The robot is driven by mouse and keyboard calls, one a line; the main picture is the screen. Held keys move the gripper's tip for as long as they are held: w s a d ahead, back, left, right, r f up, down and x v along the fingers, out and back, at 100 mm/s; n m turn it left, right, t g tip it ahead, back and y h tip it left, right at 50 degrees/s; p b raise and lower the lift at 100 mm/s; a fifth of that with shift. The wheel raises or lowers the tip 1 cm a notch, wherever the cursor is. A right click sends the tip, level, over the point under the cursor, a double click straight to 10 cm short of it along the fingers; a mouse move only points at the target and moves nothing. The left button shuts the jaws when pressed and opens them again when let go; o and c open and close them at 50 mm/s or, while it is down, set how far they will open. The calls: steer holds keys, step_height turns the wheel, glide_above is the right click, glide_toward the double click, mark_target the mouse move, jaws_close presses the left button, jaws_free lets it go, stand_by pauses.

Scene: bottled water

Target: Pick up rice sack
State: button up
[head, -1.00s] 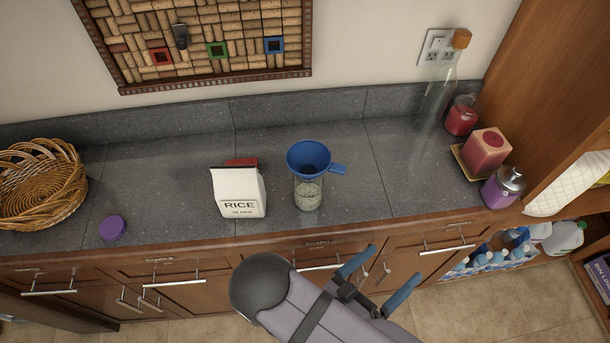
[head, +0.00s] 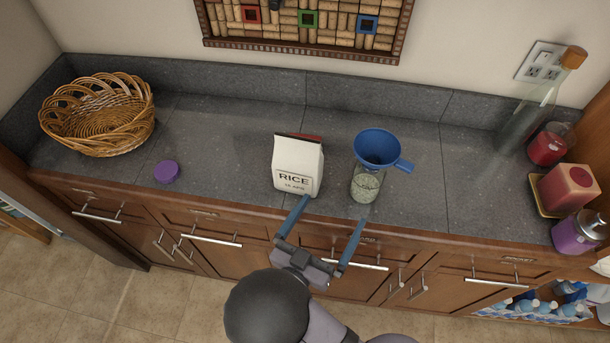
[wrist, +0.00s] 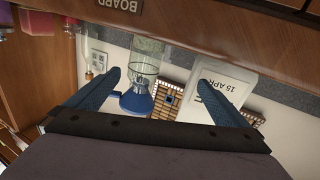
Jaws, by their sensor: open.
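The white rice sack (head: 296,166), with "RICE" printed on its front and a red patch behind its top, stands upright on the grey counter near the front edge. My gripper (head: 327,208) is open and empty. It is in front of the counter edge, with its left finger just below the sack in the picture and its right finger below the jar. In the wrist view the sack (wrist: 230,82) shows upside down behind one finger, right of centre. The gap between the fingers (wrist: 160,95) faces mostly the jar and funnel. I see no contact with the sack.
A glass jar (head: 366,184) with a blue funnel (head: 377,148) stands close to the right of the sack. A purple lid (head: 166,171) and a wicker basket (head: 98,115) are to the left. Candles (head: 567,188) and a glass bottle (head: 530,115) stand far right.

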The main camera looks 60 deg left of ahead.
mark_target(295, 177)
steer(key=s+a+y, duration=0.1)
steer(key=a, duration=0.1)
steer(key=s+a+r+n+g+y+b, duration=0.1)
steer(key=a, duration=0.2)
steer(key=s+a+r+g+y+b, duration=0.1)
steer(key=a, duration=0.2)
steer(key=shift+s+a+r, duration=0.1)
steer(key=shift+s+a, duration=0.15)
steer(key=shift+s, duration=0.15)
steer(key=shift+s+a+r+n+y, duration=0.1)
steer(key=shift+a+r+n+y, duration=0.1)
steer(key=shift+a+n+y, duration=0.15)
steer(key=shift+p+x, duration=0.35)
steer(key=shift+x, duration=0.45)
steer(key=shift+w+a, duration=0.1)
steer(key=shift+w, duration=0.1)
steer(key=shift+w+a+r+p, duration=0.2)
steer(key=shift+w+a+p, duration=0.1)
steer(key=shift+p, duration=0.1)
steer(key=p+x, duration=0.2)
steer(key=x, duration=0.1)
steer(key=shift+w+a+f, duration=0.1)
steer(key=shift+w+a, duration=0.35)
steer(key=shift+a, duration=0.1)
steer(key=c, duration=1.4)
